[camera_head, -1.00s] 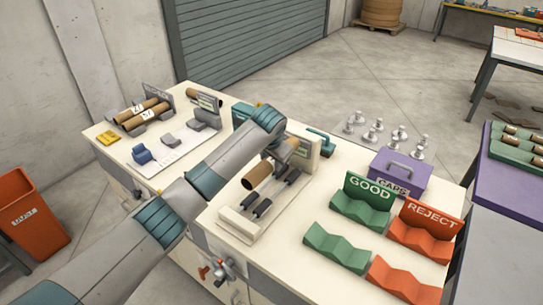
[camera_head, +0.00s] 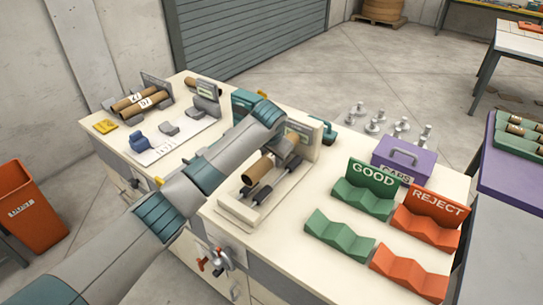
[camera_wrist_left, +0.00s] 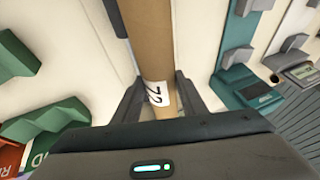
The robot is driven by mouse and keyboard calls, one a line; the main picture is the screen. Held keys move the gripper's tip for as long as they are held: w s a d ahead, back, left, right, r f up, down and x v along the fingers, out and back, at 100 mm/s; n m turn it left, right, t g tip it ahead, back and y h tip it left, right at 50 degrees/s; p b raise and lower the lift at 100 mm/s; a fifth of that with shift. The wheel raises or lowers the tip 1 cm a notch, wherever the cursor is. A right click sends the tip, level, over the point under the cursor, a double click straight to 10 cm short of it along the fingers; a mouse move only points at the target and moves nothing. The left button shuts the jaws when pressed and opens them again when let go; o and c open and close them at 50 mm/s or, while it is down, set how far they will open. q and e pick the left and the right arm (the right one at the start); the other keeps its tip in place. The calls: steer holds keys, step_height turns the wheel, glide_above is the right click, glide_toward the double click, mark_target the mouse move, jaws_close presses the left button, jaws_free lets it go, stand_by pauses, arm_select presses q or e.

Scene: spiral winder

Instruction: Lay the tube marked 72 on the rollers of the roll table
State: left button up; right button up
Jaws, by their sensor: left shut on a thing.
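The brown cardboard tube marked 72 (camera_wrist_left: 148,40) is between the fingers of my left gripper (camera_wrist_left: 160,100) in the left wrist view, with its label facing the camera. In the head view my left gripper (camera_head: 284,150) is shut on this tube (camera_head: 257,167), and its near end sticks out toward the front. The tube is over the dark rollers (camera_head: 262,195) of the pale roll table (camera_head: 236,212). I cannot tell whether it touches them. My right gripper is not in view.
Two labelled tubes (camera_head: 140,105) lie in a rack at the back left. The green GOOD cradle (camera_head: 362,200), the orange REJECT cradle (camera_head: 425,228) and the purple CAPS box (camera_head: 400,160) stand right of the roll table. An orange bin (camera_head: 33,215) is on the floor at left.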

arm_select(q)
steer(key=shift+f+b, duration=0.3)
steer(key=shift+f, duration=1.85)
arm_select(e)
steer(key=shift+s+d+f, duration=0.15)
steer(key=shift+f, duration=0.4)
arm_select(q)
steer(key=o, duration=1.1)
steer(key=shift+o, duration=0.3)
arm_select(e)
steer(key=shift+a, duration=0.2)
